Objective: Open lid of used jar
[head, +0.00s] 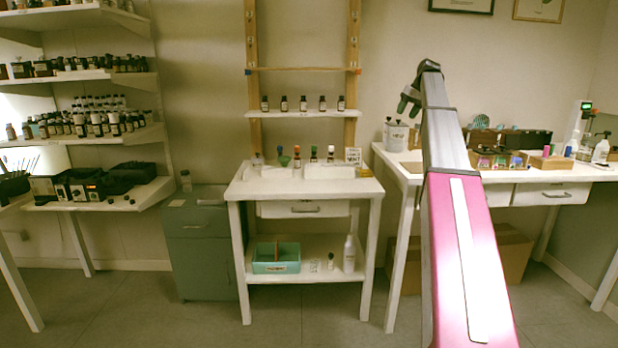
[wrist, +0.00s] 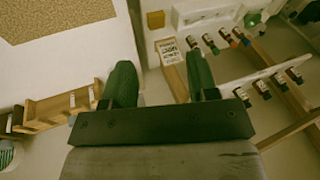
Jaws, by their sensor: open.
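A white jar (head: 396,136) with dark lettering too small to read stands at the left end of the right-hand table. It looks closed, with a small knob on top, but the details are too small to be sure. I cannot tell whether it is the used jar. My gripper (head: 408,104) is above this jar in the head view, apart from it. In the wrist view, the two dark green fingers of my gripper (wrist: 160,82) stand wide apart with nothing between them. I do not make out the jar in the wrist view.
The right-hand table (head: 600,172) carries a black case (head: 525,140), small coloured bottles and a spray bottle (head: 601,150). The middle stand (head: 235,188) holds several bottles and a lettered card (head: 353,155). Bottle shelves (head: 95,75) fill the left. Floor (head: 205,318) is clear in front.

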